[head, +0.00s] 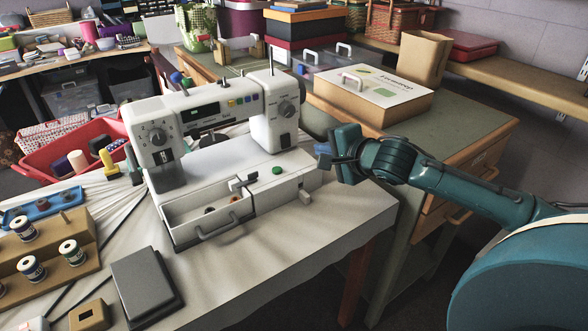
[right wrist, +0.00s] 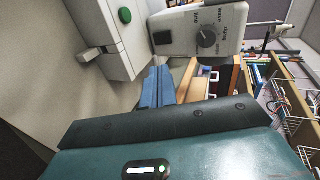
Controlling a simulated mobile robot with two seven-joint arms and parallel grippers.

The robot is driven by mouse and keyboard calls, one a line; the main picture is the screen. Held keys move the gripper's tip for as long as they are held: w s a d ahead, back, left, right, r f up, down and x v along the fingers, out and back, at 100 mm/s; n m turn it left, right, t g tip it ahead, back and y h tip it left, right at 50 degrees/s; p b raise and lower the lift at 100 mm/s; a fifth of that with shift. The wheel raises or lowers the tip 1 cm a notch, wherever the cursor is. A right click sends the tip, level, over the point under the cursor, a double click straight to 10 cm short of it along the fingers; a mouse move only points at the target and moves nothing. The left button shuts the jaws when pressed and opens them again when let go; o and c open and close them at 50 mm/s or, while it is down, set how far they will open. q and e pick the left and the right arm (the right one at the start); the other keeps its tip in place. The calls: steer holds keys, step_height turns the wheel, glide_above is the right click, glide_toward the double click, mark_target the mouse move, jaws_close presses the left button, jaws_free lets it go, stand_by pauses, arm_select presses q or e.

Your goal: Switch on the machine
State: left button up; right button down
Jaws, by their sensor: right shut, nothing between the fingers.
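The white sewing machine (head: 225,165) stands on the cloth-covered table, with an open front drawer (head: 210,222). A green round button (head: 277,170) sits on its base and also shows in the right wrist view (right wrist: 125,15). Its right column carries a dial (head: 287,107) and a small dark panel (head: 285,140); the dial also shows in the right wrist view (right wrist: 208,38). A small grey lever (head: 305,197) sticks out at the base's front right. My right gripper (head: 322,156) is shut and empty, just right of the machine, apart from the button. My left gripper is out of view.
A grey block (head: 146,287) and a wooden spool rack (head: 45,255) lie at the front left. A red basket (head: 75,150) of spools is behind them. A lidded box (head: 370,95) stands on the green-topped cabinet (head: 450,125) behind my right arm.

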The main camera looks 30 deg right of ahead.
mark_target(283, 140)
arm_select(q)
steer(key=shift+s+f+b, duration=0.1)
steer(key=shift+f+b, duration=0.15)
steer(key=shift+b, duration=0.45)
arm_select(e)
steer(key=shift+s+f, duration=0.6)
steer(key=shift+f, duration=0.35)
steer(key=x, duration=0.9)
steer(key=r+x, duration=0.1)
steer(key=x, duration=0.4)
steer(key=shift+w, duration=0.1)
steer(key=shift+w+a+r+p, duration=0.15)
steer(key=shift+a+p, duration=0.2)
steer(key=shift+p, duration=0.1)
steer(key=shift+w+r+p, duration=0.1)
steer(key=shift+r+p, duration=0.75)
steer(key=shift+r, duration=0.2)
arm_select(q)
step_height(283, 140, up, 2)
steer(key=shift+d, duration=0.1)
arm_select(e)
steer(key=shift+f, duration=0.1)
